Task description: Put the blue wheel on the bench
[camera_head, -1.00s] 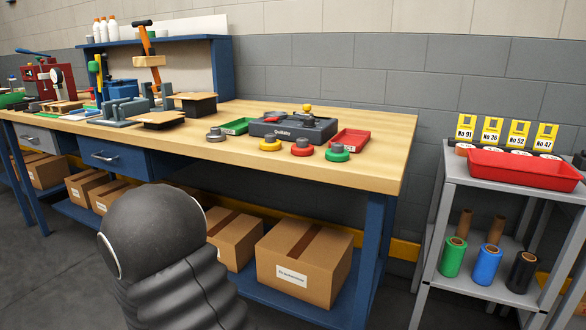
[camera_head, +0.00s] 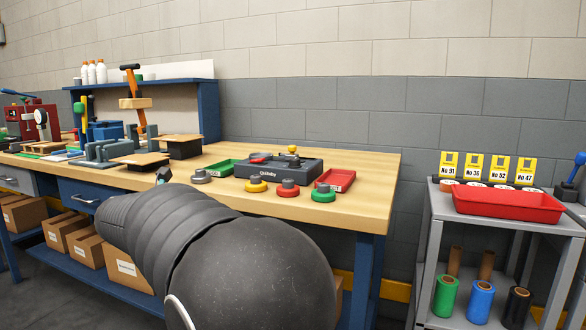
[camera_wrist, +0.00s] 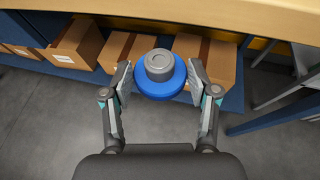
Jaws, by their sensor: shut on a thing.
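My gripper (camera_wrist: 160,78) is shut on the blue wheel (camera_wrist: 178,83) in the wrist view, one finger on each side of it. The wheel is a blue disc with a grey hub facing the camera. In the wrist view it is in front of the bench's edge, with boxes and floor behind it. The wooden bench (camera_head: 372,180) spans the head view, and its edge crosses the top of the wrist view (camera_wrist: 220,14). In the head view my arm hides the wheel and nearly all of the gripper.
Yellow (camera_head: 256,185), red (camera_head: 287,189), green (camera_head: 323,193) and grey (camera_head: 201,177) wheels stand near the bench's front edge. Behind them are a dark fixture (camera_head: 275,170), a green tray (camera_head: 220,167) and a red tray (camera_head: 336,179). A grey cart (camera_head: 430,215) stands at right.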

